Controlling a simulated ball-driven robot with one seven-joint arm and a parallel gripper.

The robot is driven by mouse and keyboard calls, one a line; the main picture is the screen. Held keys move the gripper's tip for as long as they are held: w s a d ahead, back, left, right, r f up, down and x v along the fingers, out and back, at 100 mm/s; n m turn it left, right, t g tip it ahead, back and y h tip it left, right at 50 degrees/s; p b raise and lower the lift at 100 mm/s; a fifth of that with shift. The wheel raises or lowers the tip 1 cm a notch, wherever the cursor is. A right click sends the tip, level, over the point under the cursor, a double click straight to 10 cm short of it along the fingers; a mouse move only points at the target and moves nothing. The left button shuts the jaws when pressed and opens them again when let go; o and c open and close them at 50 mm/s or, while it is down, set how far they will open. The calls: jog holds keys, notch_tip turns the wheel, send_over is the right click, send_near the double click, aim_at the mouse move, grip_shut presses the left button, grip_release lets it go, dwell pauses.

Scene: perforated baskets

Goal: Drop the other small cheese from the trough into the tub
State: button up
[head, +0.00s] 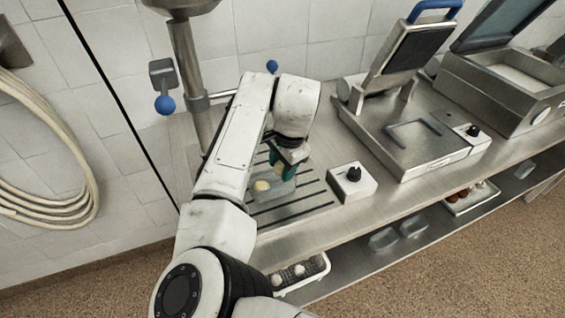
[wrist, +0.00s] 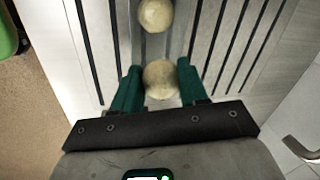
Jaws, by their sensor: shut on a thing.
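My gripper (head: 287,164) is over the slatted part of the counter, pointing down. In the wrist view its green fingers (wrist: 160,88) are shut on a round, pale yellow small cheese (wrist: 160,79). A second small cheese (wrist: 155,14) lies just beyond the fingertips, and in the head view it (head: 262,186) shows left of my gripper. A clear, see-through container (head: 272,208) is around or under this cheese. I cannot tell whether it is the tub or the trough. Whether the held cheese is inside it or above it is unclear.
A white box with a black knob (head: 352,182) stands right of the slats, with an open press (head: 405,135) beyond. On the lower shelf are a white perforated basket (head: 318,273) holding pale round things, clear containers (head: 383,238) and a tray (head: 472,202).

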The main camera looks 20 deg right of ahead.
dwell(0.4)
jog(key=o, duration=1.6)
jog(key=shift+w+a+r+p+v, duration=0.1)
jog(key=shift+w+p+v, duration=0.2)
jog(key=shift+p+v, duration=0.95)
jog(key=shift+w+a+r+p+v, duration=0.1)
jog(key=shift+w+p+v, duration=0.2)
jog(key=shift+p+v, duration=0.9)
jog(key=shift+w+p+v, duration=0.3)
jog(key=shift+p+v, duration=0.7)
jog(key=shift+v, duration=0.45)
jog(key=shift+d, duration=0.1)
